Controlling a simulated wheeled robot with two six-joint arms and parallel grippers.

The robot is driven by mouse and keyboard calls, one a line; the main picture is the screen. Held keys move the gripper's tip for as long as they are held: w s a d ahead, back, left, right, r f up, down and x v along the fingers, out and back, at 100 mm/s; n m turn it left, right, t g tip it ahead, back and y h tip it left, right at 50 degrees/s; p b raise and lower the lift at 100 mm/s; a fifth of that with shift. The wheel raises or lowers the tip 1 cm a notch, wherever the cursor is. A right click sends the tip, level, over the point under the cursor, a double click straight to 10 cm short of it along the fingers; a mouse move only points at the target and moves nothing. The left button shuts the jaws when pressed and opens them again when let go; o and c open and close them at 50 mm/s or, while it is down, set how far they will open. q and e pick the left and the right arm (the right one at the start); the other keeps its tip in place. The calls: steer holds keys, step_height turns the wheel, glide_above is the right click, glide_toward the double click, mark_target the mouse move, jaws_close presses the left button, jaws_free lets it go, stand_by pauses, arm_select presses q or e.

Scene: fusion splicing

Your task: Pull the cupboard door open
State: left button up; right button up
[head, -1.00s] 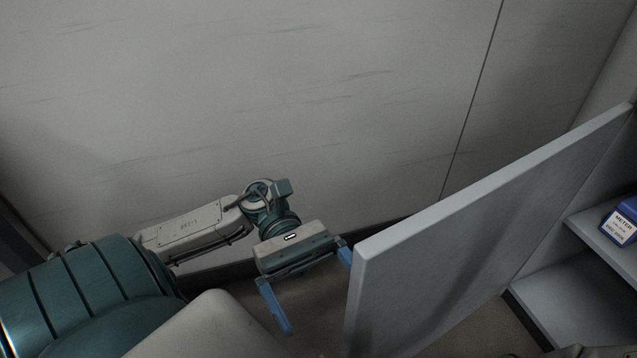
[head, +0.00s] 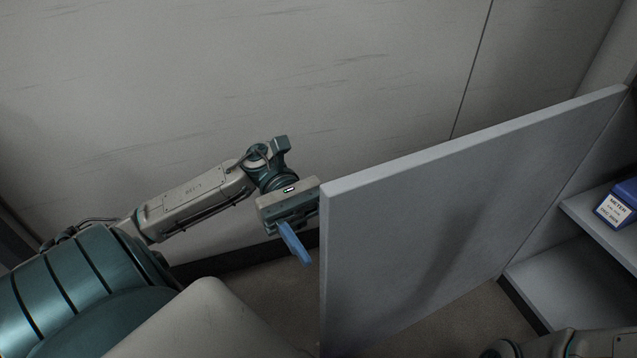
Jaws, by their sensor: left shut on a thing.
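The cupboard door (head: 445,215) is a grey panel standing wide open. It is hinged at the right, and its free edge faces me near the middle of the view. My left gripper (head: 296,244) is at that free edge, partly hidden behind the door's outer side. One blue finger shows, pointing down; the other is hidden. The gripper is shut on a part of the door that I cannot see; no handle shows. My right gripper is out of view.
The open cupboard at the right has grey shelves (head: 567,283). A blue box with a white label reading METER (head: 617,208) stands on the upper one. A pale wall (head: 250,70) runs behind the arm and door. Part of my right arm (head: 545,344) shows at the bottom right.

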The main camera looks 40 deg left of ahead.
arm_select(q)
steer(key=shift+w+a+r+b, duration=0.1)
steer(key=shift+w+a+b, duration=0.5)
steer(key=shift+w+a, duration=0.45)
steer(key=shift+w+a+b, duration=0.6)
steer(key=shift+w+a, duration=0.25)
steer(key=shift+w, duration=0.4)
steer(key=shift+r, duration=0.1)
